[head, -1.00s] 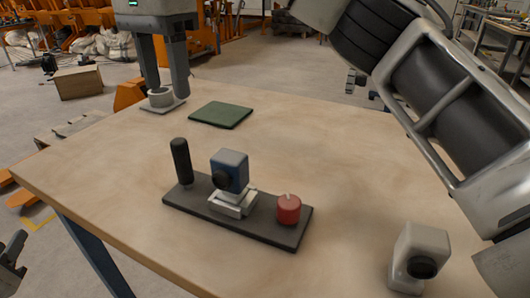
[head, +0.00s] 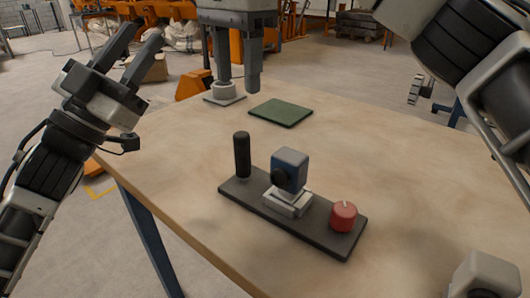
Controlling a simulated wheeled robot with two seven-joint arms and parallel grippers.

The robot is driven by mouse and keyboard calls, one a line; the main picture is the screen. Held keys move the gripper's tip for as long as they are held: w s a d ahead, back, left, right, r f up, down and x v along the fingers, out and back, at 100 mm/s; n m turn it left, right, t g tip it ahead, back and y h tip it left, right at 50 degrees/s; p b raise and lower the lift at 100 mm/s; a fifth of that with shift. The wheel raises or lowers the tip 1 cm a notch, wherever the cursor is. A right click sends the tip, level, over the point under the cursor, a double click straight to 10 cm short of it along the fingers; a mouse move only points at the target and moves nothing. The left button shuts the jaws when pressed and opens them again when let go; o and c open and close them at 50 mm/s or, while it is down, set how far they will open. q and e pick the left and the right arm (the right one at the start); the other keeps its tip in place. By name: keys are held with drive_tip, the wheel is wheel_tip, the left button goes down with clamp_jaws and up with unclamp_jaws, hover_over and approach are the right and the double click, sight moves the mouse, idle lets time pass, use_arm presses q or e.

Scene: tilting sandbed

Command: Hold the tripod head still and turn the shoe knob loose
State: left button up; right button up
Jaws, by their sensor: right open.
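The tripod head has a long dark base plate (head: 325,238) on the table. A black upright handle (head: 242,156) stands at its left end. A blue-grey camera block (head: 291,168) sits on a pale clamp (head: 287,202) mid-plate. The red shoe knob (head: 343,216) with a light mark on top is at the right end. My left gripper (head: 140,36) is open and empty, raised left of the table, fingers pointing up and right. My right gripper (head: 236,84) is open with fingers down near the table's far edge, well apart from the tripod head.
A small pale round piece on a grey plate (head: 226,98) is by my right fingers; its gap to them is unclear. A green mat (head: 281,112) lies nearby. A white block (head: 486,272) is cut off at lower right. The wooden table (head: 400,165) is otherwise clear.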

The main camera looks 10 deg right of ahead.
sight(242, 160)
use_arm(q)
drive_tip(key=s+d+r+m+g+y, duration=0.1)
drive_tip(key=s+d+m+g, duration=0.9)
drive_tip(key=s+m+g, duration=0.3)
drive_tip(key=s+d+r+m+g, duration=0.2)
drive_tip(key=s+d+m+g, duration=0.8)
drive_tip(key=m+g, duration=0.45)
drive_tip(key=s+d+f+m+t+y, duration=0.2)
drive_tip(key=s+d+f+m+y, duration=0.2)
drive_tip(key=s+f+m+y, duration=0.4)
drive_tip(key=w+f+t+y, duration=0.3)
drive_tip(key=f+t+y, duration=0.4)
drive_tip(key=w+a+r+n+t+y, duration=0.1)
drive_tip(key=w+r+n+t, duration=0.2)
drive_tip(key=w+n+t, duration=0.2)
drive_tip(key=w, duration=0.3)
drive_tip(key=shift+w+a, duration=0.15)
drive_tip(key=shift+w, duration=0.05)
use_arm(e)
wheel_tip(242, 160, down, 16)
